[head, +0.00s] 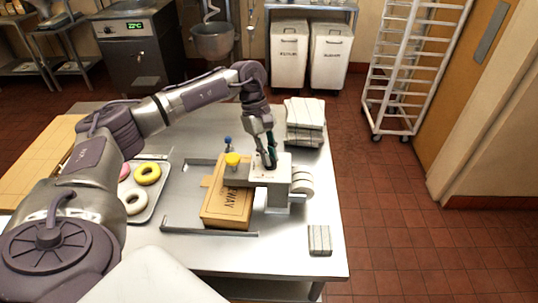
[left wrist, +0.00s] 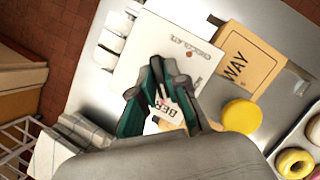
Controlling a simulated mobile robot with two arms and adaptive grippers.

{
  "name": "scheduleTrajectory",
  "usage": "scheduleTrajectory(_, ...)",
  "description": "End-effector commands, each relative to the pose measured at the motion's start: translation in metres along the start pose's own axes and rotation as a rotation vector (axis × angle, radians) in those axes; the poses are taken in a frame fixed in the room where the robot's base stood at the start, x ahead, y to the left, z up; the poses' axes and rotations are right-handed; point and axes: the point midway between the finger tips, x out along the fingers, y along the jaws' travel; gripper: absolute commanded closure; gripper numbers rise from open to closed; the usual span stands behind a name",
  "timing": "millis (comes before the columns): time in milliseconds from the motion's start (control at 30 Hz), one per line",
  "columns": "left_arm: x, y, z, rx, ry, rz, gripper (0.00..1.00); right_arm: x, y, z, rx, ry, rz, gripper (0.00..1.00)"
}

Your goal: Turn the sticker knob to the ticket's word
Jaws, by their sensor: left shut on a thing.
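A pale sticker machine (head: 277,176) stands on the steel table, with a white roll (head: 302,181) on its right side. In the left wrist view its white top plate (left wrist: 150,62) carries the word "CHOCOLATE" and lettering starting "BER", partly covered. My left gripper (head: 270,163) points down onto this plate. In the left wrist view its teal fingers (left wrist: 163,102) are shut on the knob, which is mostly hidden between them. Which word the knob points to cannot be told. No ticket can be made out for certain. My right gripper is not in view.
A tan box (head: 226,206) with "WAY" lettering lies left of the machine, inside low metal rails. A yellow-topped part (head: 232,159) rises over it. A tray (head: 149,208) of donuts is farther left.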

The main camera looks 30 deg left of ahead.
Motion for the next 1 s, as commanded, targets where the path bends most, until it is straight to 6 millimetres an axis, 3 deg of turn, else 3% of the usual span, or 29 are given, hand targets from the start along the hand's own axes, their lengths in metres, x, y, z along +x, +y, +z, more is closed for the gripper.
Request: scheduleTrajectory(1000, 0.003, -0.006, 0.002, -0.817, -0.001, 0.348, 1.00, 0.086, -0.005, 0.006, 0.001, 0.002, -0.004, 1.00)
